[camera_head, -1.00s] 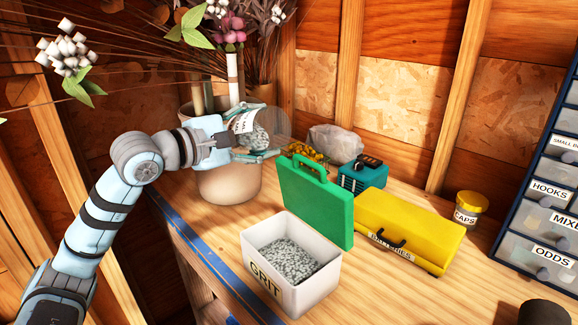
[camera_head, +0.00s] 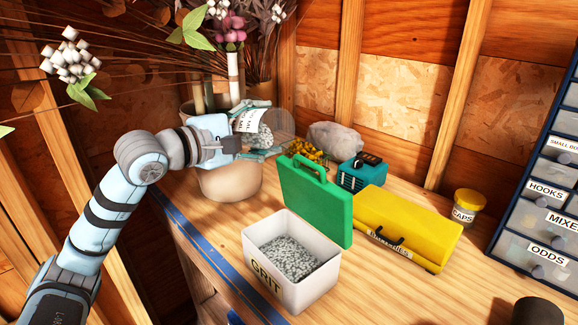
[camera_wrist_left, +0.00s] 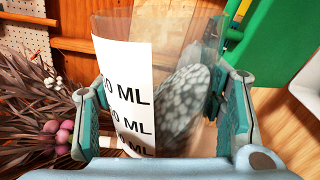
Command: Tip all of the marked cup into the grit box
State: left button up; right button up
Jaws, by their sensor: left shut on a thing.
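The marked cup (camera_head: 250,120) is clear, with a white label bearing ML marks. My left gripper (camera_head: 266,130) is shut around it and holds it in the air near the plant pot, behind and left of the grit box. In the left wrist view the cup (camera_wrist_left: 122,80) sits between both fingers, and grey speckled grit (camera_wrist_left: 182,100) lies along its right side, so the cup looks tilted. The white grit box (camera_head: 318,287), labelled GRIT, stands open on the bench with grey grit inside. My right gripper is not in view.
A green case (camera_head: 318,205) stands upright right behind the grit box. A yellow case (camera_head: 408,226), a teal box (camera_head: 360,174), a jar labelled CAPS (camera_head: 467,207) and a drawer cabinet (camera_head: 545,200) stand further right. A pot (camera_head: 230,183) with flowers is below the gripper.

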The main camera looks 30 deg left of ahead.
aim_at(283, 113)
pick_arm(q)
jog(key=shift+s+d+r+m+p, duration=0.1)
jog(key=shift+d+r+m+p, duration=0.2)
jog(key=shift+m+p, duration=0.25)
jog(key=shift+s+d+r+m+y+p, duration=0.15)
jog(key=shift+r+m+p, duration=0.15)
jog(key=shift+m, duration=0.15)
jog(key=shift+w+d+r+m+y+p, duration=0.1)
jog(key=shift+d+r+m+p, duration=0.15)
jog(key=shift+m, duration=0.2)
jog(key=shift+s+d+r+m+y+p, duration=0.1)
jog(key=shift+r+m+p, duration=0.15)
jog(key=shift+m, duration=0.2)
dwell(0.8)
jog(key=shift+s+d+r+m+p, duration=0.1)
jog(key=shift+d+r+m+p, duration=0.2)
jog(key=shift+m, duration=0.35)
jog(key=shift+s+d+r+m+p, duration=0.15)
jog(key=shift+d+m+p, duration=0.25)
jog(key=shift+m, duration=0.3)
jog(key=shift+s+d+r+m+p, duration=0.1)
jog(key=shift+d+r+m+p, duration=0.2)
jog(key=shift+m, duration=0.35)
dwell(3.3)
